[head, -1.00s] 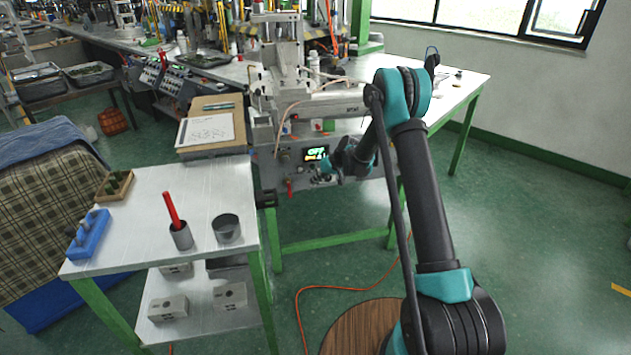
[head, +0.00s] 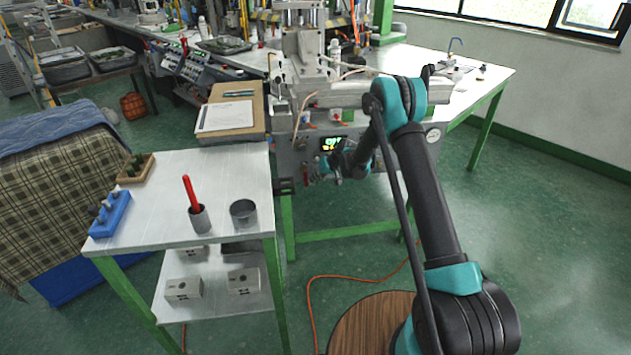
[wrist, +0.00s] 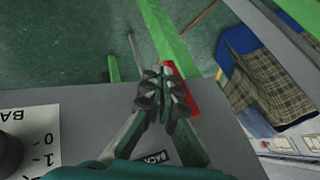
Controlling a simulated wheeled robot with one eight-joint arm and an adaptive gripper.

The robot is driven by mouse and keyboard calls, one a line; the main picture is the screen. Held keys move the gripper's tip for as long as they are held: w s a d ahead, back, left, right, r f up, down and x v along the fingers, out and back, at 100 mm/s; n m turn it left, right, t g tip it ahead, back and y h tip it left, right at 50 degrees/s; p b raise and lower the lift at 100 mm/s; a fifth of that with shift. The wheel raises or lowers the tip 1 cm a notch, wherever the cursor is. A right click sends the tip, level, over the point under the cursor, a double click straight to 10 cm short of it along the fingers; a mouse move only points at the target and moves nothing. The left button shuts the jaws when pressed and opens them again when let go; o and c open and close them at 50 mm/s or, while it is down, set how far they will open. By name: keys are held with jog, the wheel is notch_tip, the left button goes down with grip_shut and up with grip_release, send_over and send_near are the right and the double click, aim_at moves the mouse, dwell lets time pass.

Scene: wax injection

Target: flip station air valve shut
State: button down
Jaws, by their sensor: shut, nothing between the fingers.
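The station air valve's red lever (wrist: 183,90) shows in the wrist view, at the edge of the grey panel. It lies right beside my gripper's fingertips (wrist: 164,86), which hide part of it. The fingers are together with nothing between them; whether they touch the lever I cannot tell. In the head view my gripper (head: 337,178) is at the front panel of the grey wax station (head: 350,98), below its lit display (head: 333,143). The lever is too small to make out clearly there.
A side table (head: 170,222) with a cup (head: 243,213) and a red-handled tool (head: 192,195) stands left. An orange hose (head: 350,277) lies on the floor.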

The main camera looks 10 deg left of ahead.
jog(key=shift+s+a+f, duration=0.15)
jog(key=shift+a, duration=0.3)
jog(key=shift+a+r, duration=0.1)
jog(key=shift+r, duration=0.1)
